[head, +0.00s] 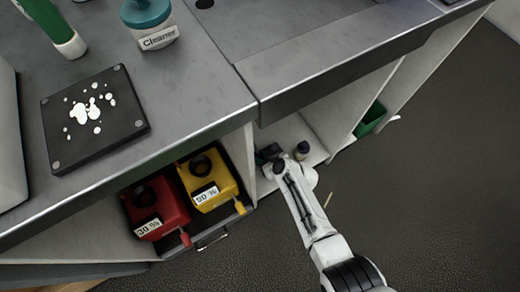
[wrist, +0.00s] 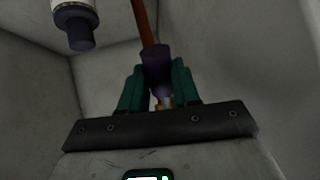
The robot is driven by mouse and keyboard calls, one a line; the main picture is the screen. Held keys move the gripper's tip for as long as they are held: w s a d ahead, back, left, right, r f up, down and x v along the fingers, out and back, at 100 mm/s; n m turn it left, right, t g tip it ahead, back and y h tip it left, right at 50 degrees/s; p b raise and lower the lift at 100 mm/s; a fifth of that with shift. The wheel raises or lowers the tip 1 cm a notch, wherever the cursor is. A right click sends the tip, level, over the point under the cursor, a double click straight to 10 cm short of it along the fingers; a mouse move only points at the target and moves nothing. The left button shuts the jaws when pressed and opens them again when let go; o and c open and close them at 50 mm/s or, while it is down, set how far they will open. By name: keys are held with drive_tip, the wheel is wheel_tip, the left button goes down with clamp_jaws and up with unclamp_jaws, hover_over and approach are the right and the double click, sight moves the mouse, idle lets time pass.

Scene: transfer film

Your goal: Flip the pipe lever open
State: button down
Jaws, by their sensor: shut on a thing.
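In the wrist view, the two dark green fingers of my gripper (wrist: 158,85) are closed on a dark purple piece (wrist: 157,62), which looks like the pipe lever's handle. A brown-orange rod (wrist: 144,18) runs up from it to the top of the picture. A small brassy bit shows between the fingers below the handle. In the head view, my gripper (head: 268,154) is inside an open cabinet bay under the counter, mostly hidden by my white arm. The lever cannot be made out there.
A white cylinder with a dark end (wrist: 80,34) hangs at the wrist view's upper left. The cabinet's grey walls are close. In the head view, red (head: 157,207) and yellow (head: 208,178) jugs stand left of the bay, and a green bin (head: 370,118) to the right. The counter overhangs the bay.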

drive_tip(key=r+p, duration=0.1)
drive_tip(key=g+h+p, duration=0.1)
drive_tip(key=s+r+g+h+p, duration=0.1)
drive_tip(key=p, duration=0.1)
drive_tip(key=shift+d+r, duration=0.3)
drive_tip(key=shift+s+d+r+m+g+h+p, duration=0.15)
drive_tip(key=shift+r+g+h+p, duration=0.25)
drive_tip(key=shift+g, duration=0.3)
drive_tip(key=shift+s+d+r+m+g+h+p, duration=0.15)
drive_tip(key=shift+r+g+h+p, duration=0.2)
drive_tip(key=shift+g, duration=0.35)
drive_tip(key=shift+a+f, duration=0.1)
drive_tip(key=c, duration=0.8)
unclamp_jaws()
drive_tip(key=shift+w, duration=0.1)
drive_tip(key=p+v, duration=0.6)
drive_tip(key=v, duration=0.5)
drive_tip(key=shift+p, duration=0.35)
drive_tip(key=shift+f, duration=0.1)
